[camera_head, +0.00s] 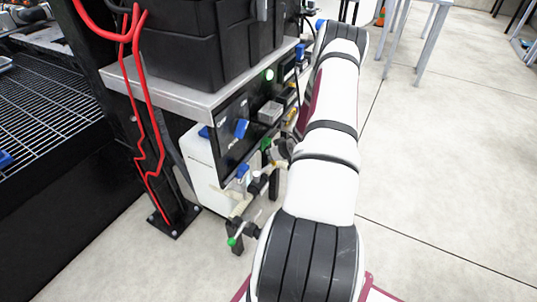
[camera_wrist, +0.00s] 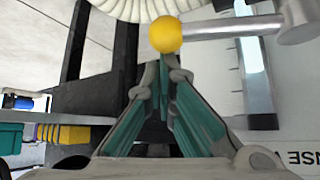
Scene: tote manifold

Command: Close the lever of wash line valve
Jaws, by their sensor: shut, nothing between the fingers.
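In the wrist view, a lever (camera_wrist: 235,27) with a metal rod and a yellow ball knob (camera_wrist: 166,34) crosses the top right. My gripper (camera_wrist: 163,68) is shut and empty, its fingertips meeting just below the knob in the picture; whether they touch it I cannot tell. A label (camera_wrist: 308,157) at the right edge is cut off, with "NSE" legible. In the head view, my arm hides most of my gripper and that lever. No wash line label is legible, so I cannot tell which valve is the wash line's.
In the head view, a dark control panel (camera_head: 227,143) with a blue knob (camera_head: 241,128) sits under a steel shelf (camera_head: 170,101) bearing a black tote (camera_head: 205,45). A green-tipped pipe valve (camera_head: 232,241) stands low. Red hoses (camera_head: 139,70) hang left.

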